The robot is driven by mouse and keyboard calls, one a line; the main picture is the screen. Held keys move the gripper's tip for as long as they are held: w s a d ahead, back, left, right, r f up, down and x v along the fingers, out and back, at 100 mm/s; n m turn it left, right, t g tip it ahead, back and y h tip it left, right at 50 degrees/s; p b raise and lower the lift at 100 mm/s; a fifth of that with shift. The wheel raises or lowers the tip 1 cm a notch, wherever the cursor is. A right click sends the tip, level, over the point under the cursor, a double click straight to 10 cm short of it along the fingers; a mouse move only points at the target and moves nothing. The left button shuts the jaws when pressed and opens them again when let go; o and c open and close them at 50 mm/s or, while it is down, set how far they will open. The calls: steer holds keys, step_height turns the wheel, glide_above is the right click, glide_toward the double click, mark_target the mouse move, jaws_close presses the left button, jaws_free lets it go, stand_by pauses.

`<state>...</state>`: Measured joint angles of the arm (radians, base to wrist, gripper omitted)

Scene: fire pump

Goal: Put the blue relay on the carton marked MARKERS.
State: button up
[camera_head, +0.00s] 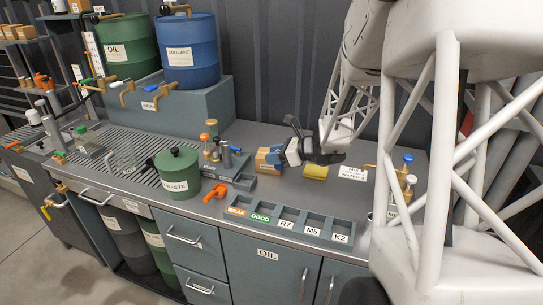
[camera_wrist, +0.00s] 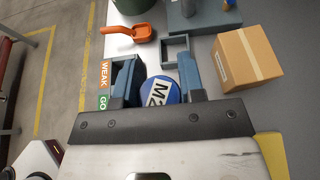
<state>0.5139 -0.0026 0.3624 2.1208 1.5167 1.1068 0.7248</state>
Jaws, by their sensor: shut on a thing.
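My gripper (camera_wrist: 160,82) is shut on the blue relay (camera_wrist: 152,101), a round blue piece with a white label whose lettering begins with M. The relay sits between the two fingers, above the bench. A plain brown carton (camera_wrist: 247,57) stands to the right of the fingers in the wrist view, apart from the relay.
A sorting tray (camera_head: 290,221) labelled WEAK, GOOD, R7, M5 and K2 lies along the front edge. An orange scoop (camera_head: 215,192), a green WASTE can (camera_head: 178,172) and a yellow sponge (camera_head: 315,172) are nearby. A valve stand (camera_head: 222,158) rises left of the carton.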

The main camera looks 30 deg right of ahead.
steer(key=shift+w+r, duration=0.1)
steer(key=shift+w, duration=0.05)
steer(key=w+d, duration=0.1)
steer(key=w, duration=0.4)
steer(key=w+d+f, duration=0.1)
steer(key=w, duration=0.4)
steer(key=w+d, duration=0.2)
steer(key=w, duration=0.3)
steer(key=shift+w+f, duration=0.15)
steer(key=shift+f, duration=0.1)
steer(key=shift+f, duration=1.75)
steer(key=shift+f, duration=0.15)
steer(key=o, duration=0.9)
steer(key=shift+o, duration=0.2)
